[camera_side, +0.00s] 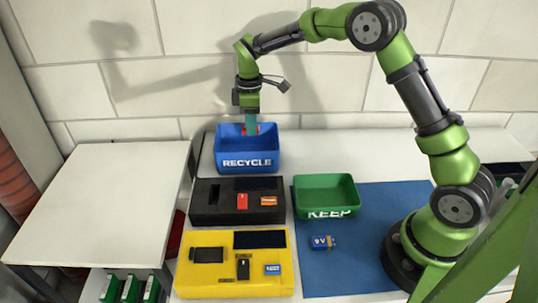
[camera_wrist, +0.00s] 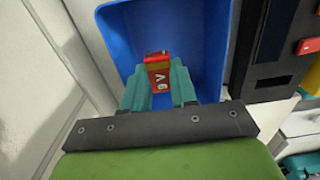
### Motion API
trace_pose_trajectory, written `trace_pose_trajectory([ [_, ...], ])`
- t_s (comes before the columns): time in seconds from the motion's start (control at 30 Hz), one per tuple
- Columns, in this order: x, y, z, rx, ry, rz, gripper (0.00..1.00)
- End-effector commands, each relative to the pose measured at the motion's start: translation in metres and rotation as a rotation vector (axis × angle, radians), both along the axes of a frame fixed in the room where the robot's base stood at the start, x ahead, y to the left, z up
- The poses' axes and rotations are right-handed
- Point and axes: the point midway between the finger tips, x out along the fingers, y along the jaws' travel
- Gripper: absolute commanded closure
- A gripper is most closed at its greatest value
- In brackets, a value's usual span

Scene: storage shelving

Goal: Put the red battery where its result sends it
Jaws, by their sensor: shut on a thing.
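My gripper (camera_side: 251,122) points down into the mouth of the blue RECYCLE bin (camera_side: 248,160). In the wrist view my gripper (camera_wrist: 158,88) is shut on the red battery (camera_wrist: 158,77), which has a gold band near its top end. The blue bin (camera_wrist: 215,40) surrounds it in that view, with the bin floor behind it. In the side view only a sliver of red shows beside the fingers. The green KEEP bin (camera_side: 325,190) stands to the right. The yellow tester (camera_side: 210,283) is at the front; its dark screen (camera_side: 260,239) shows no readable result.
A black tray (camera_side: 212,215) behind the tester holds a red piece (camera_side: 242,201) and an orange one (camera_side: 268,201). A blue 9V battery (camera_side: 322,242) lies on the blue mat (camera_side: 350,275). The white table (camera_side: 100,200) at left is bare. A wall stands close behind.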

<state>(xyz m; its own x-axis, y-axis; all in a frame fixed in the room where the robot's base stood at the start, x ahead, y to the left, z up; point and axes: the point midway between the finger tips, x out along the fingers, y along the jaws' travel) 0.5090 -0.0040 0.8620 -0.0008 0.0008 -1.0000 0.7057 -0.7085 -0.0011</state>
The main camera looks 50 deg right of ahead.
Motion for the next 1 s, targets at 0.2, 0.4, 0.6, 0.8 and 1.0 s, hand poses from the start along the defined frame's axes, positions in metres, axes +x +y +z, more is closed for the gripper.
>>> trace_pose_trajectory([
  [0.2, 0.0, 0.0, -0.003, 0.0, -0.001, -0.001, 1.0],
  [0.4, 0.0, 0.0, -0.003, 0.0, -0.001, -0.001, 0.62],
  [0.6, 0.0, 0.0, -0.003, 0.0, -0.001, -0.001, 0.43],
  [0.8, 0.0, 0.0, -0.003, 0.0, -0.001, -0.001, 0.43],
  [1.0, 0.001, 0.0, 0.016, -0.001, -0.006, 0.0, 0.43],
])
